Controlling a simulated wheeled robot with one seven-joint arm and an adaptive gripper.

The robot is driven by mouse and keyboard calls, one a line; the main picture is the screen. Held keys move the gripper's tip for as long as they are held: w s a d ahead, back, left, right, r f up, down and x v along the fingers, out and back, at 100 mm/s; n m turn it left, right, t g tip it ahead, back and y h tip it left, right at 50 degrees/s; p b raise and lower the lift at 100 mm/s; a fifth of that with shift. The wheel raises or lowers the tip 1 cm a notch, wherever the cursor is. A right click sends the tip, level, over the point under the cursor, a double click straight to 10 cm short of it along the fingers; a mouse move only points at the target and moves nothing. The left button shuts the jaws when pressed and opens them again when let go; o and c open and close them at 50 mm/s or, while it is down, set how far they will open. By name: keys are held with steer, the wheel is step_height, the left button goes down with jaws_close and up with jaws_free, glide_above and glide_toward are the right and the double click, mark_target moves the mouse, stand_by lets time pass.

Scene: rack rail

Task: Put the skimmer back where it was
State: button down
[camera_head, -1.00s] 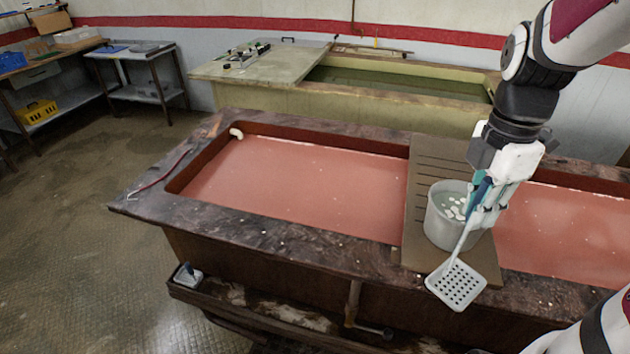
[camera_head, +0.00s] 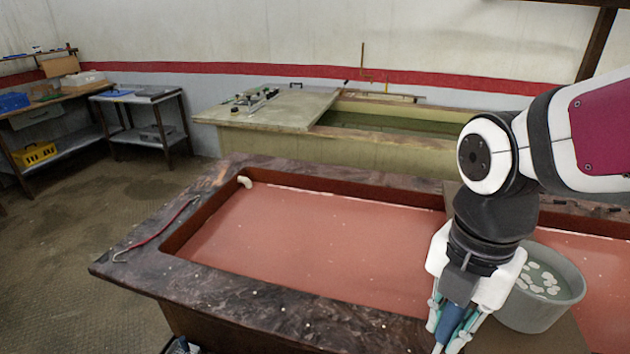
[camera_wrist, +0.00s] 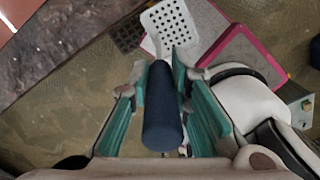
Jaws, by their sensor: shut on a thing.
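My gripper (camera_head: 452,338) is shut on the skimmer by its dark blue handle (camera_head: 453,322). In the head view it is low in the picture, left of the bucket, in front of the basin's near rim. The skimmer's lower part is cut off by the bottom edge there. In the wrist view, the handle (camera_wrist: 162,110) runs between the two teal-padded fingers (camera_wrist: 160,85). The skimmer's white perforated head (camera_wrist: 171,24) points away from the gripper, above the floor. No resting place for the skimmer can be made out.
A grey bucket (camera_head: 545,318) with pale round pieces in liquid stands right of my gripper on a board across the basin. The basin's dark stone rim (camera_head: 270,312) surrounds reddish liquid (camera_head: 320,240). A red hooked rod (camera_head: 158,233) lies on the left rim.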

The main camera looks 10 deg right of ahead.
steer(key=shift+w+a+f+n, duration=0.1)
steer(key=shift+a+f+n, duration=0.2)
steer(key=shift+a+f, duration=0.1)
steer(key=w+a+f, duration=0.1)
steer(key=w+f, duration=0.1)
steer(key=w, duration=0.6)
steer(key=w+a+f, duration=0.1)
steer(key=w+f, duration=0.2)
steer(key=w, duration=0.4)
steer(key=shift+w+a, duration=0.3)
steer(key=shift+w, duration=0.05)
steer(key=shift+f, duration=0.2)
steer(key=c, duration=1.5)
jaws_free()
steer(key=shift+c, duration=0.2)
steer(key=shift+o, duration=0.3)
steer(key=shift+r, duration=0.1)
